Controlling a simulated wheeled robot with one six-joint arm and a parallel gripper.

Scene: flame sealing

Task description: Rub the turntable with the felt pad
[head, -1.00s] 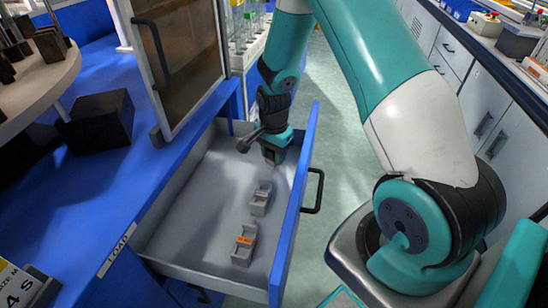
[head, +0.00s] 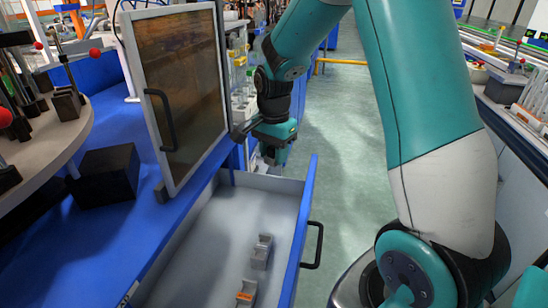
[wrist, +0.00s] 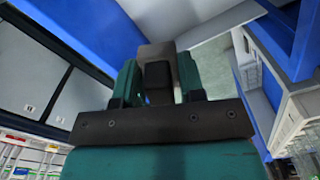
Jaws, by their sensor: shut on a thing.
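The turntable (head: 62,140) is a round pale disc at the left edge of the head view, cut off by the frame. Several dark blocks and rods stand on it. My gripper (head: 275,160) is above the far end of the open drawer, well to the right of the turntable. In the wrist view my gripper (wrist: 158,88) has its teal fingers shut on a dark block with a grey part, which looks like the felt pad (wrist: 157,75). The pad's lower side is hidden in the wrist view.
The open drawer (head: 190,255) holds two small grey holders (head: 262,252), one with an orange mark (head: 245,294). An open glazed cabinet door (head: 175,95) stands between my gripper and the turntable. A black box (head: 108,173) sits on the blue bench (head: 150,222). The floor aisle is clear.

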